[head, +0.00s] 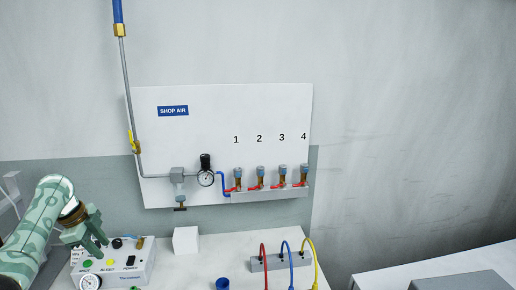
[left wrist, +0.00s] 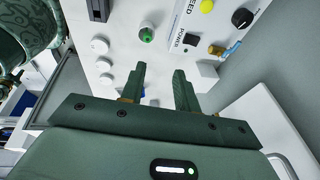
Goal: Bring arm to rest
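My left arm (head: 45,222) comes in from the left in the head view. Its green gripper (head: 96,231) hangs over the back left part of a white control box (head: 138,262). In the left wrist view the two fingers of my left gripper (left wrist: 160,72) stand apart with nothing held between them. The box (left wrist: 222,20) shows beyond the fingertips there, with its yellow button, black knob and power switch. I cannot tell whether the fingers touch anything.
A white wall panel (head: 220,105) marked SHOP AIR carries a pipe, a gauge (head: 206,179) and numbered red-handled valves. On the bench are a white cube (head: 186,240), a blue cup (head: 222,283) and a grey block (head: 272,264) with red, blue and yellow hoses. The bench between them is clear.

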